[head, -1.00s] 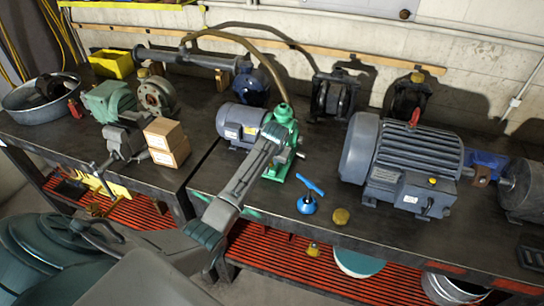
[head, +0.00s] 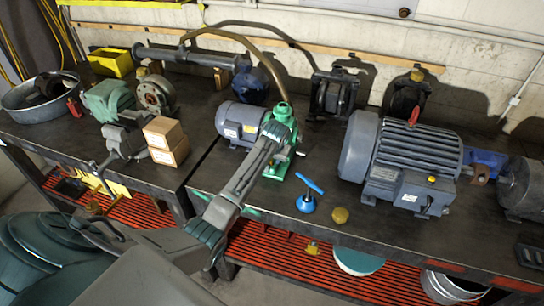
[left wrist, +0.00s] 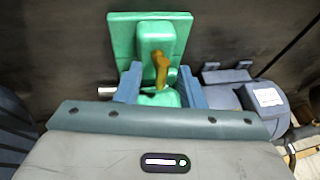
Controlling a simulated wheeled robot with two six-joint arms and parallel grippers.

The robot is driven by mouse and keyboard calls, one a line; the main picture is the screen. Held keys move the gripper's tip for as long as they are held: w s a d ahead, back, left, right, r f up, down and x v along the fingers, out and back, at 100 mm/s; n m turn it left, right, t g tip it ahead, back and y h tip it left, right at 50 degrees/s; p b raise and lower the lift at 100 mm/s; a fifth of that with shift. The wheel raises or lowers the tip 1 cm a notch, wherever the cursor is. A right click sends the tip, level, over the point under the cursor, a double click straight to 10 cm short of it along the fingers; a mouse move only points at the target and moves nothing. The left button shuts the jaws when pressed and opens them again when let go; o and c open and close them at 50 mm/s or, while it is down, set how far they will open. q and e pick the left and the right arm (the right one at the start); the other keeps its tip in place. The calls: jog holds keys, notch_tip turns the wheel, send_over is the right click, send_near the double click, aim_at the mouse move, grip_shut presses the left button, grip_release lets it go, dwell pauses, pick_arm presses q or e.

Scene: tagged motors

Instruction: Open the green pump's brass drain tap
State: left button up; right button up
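The green pump (head: 281,122) stands upright near the front bench's left end, joined to a grey-blue motor (head: 240,124). My left gripper (head: 274,134) reaches over it from the front and hides part of its body. In the left wrist view the green pump (left wrist: 152,28) fills the upper middle. Its brass drain tap (left wrist: 161,70) shows as a small lever between the two blue-grey fingers of my left gripper (left wrist: 161,80). The fingers are apart, with gaps on both sides of the tap; contact is not visible. My right gripper is not in view.
A large grey motor (head: 405,160) stands further right. Cardboard boxes (head: 166,141) and a vise are on the left bench. A curved hose passes behind the pump.

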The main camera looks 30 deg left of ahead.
pick_arm(q)
jog(key=b+v, duration=0.3)
jog(key=v, duration=0.7)
jog(key=shift+r+b, duration=0.3)
jog(key=shift+r, duration=0.05)
jog(key=shift+s+d, duration=0.1)
jog(key=shift+s, duration=0.1)
